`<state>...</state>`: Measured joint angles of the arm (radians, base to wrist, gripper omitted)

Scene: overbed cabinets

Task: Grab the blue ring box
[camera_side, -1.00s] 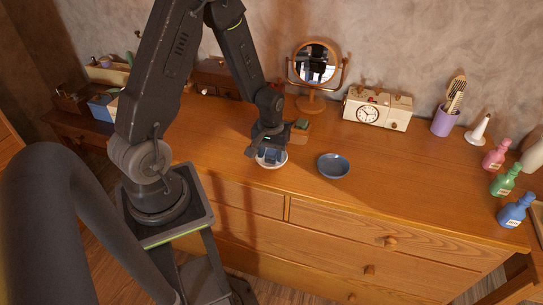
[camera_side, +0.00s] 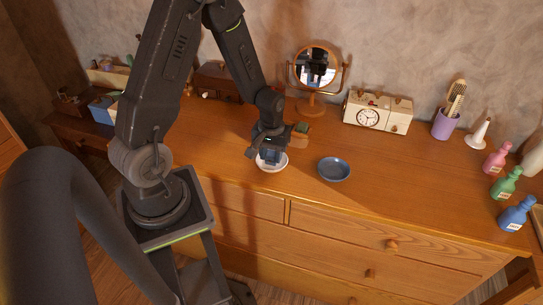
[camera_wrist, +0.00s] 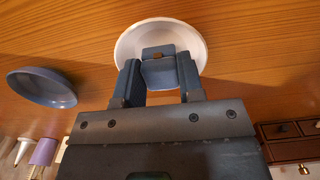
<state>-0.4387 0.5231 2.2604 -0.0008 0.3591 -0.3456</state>
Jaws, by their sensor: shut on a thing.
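The blue ring box (camera_wrist: 158,71) is a small blue-grey box with a small brassy clasp. It is between the two fingers of my gripper (camera_wrist: 159,80), which is shut on it. A white dish (camera_wrist: 195,36) lies directly below the box in the wrist view. In the side view the box (camera_side: 271,156) shows below my gripper (camera_side: 268,150), over the white dish (camera_side: 272,168). I cannot tell whether the box still touches the dish.
A blue bowl (camera_side: 334,169) stands just right of the white dish. The dresser top (camera_side: 410,175) is clear at centre right.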

